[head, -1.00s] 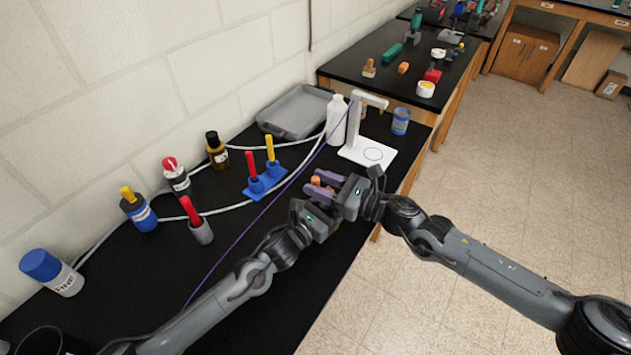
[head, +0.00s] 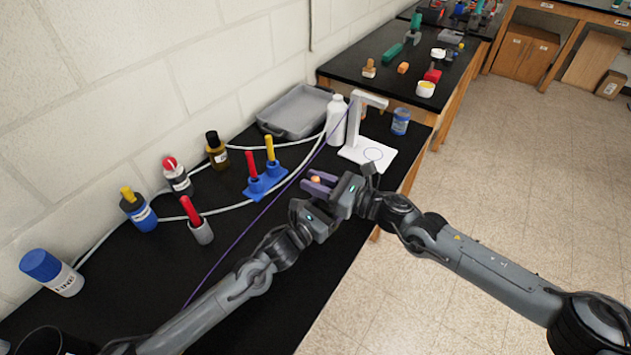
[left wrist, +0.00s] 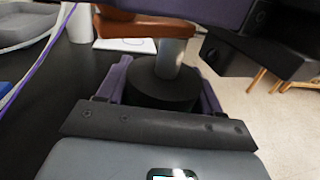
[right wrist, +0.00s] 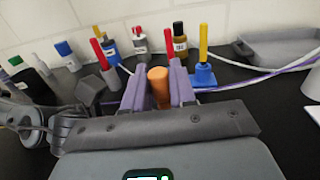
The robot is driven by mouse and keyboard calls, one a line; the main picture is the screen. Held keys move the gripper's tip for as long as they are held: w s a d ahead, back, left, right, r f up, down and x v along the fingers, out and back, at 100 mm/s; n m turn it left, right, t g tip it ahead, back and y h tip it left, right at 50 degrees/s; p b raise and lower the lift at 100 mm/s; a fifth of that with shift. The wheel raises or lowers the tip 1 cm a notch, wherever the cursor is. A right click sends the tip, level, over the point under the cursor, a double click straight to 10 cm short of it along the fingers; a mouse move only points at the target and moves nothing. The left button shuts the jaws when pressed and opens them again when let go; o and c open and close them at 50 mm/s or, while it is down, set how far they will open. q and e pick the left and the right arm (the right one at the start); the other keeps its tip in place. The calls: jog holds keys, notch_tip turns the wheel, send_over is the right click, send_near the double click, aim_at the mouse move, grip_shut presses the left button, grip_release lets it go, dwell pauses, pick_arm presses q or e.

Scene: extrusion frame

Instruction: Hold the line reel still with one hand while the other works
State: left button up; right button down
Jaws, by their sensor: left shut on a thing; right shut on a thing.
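The line reel has a dark round body (left wrist: 162,88) with a grey post (left wrist: 170,55) and an orange-brown arm (left wrist: 125,24) on top, in the left wrist view. My left gripper (left wrist: 160,95) is shut around the dark body, a purple finger on each side. An orange knob (right wrist: 158,86) stands between the purple fingers of my right gripper (right wrist: 157,82), which is shut on it. In the head view the knob (head: 316,179) shows between the right fingers (head: 320,183); my right gripper hides most of the reel and the left fingertips.
A purple line (head: 240,238) runs along the bench toward a white stand (head: 367,152). A blue holder (head: 266,185) with red and yellow handles, several bottles and a grey tray (head: 296,112) stand along the wall. The bench front near the grippers is clear.

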jog(key=shift+g, duration=0.5)
jog(key=n+g, duration=0.2)
jog(key=g, duration=0.1)
jog(key=s+n+g, duration=0.1)
jog(key=n+g, duration=0.2)
jog(key=g, duration=0.1)
jog(key=s+n+g+y, duration=0.1)
jog(key=n+g, duration=0.1)
jog(key=g, duration=0.1)
jog(key=shift+s+d+g, duration=0.1)
jog(key=shift+d+g, duration=0.05)
jog(key=shift+g, duration=0.25)
jog(key=shift+s+d+n+g, duration=0.1)
jog(key=shift+s+n+g, duration=0.05)
jog(key=shift+n+g, duration=0.2)
jog(key=c, duration=1.1)
grip_release()
jog(key=shift+o, duration=0.2)
notch_tip(320, 180, up, 10)
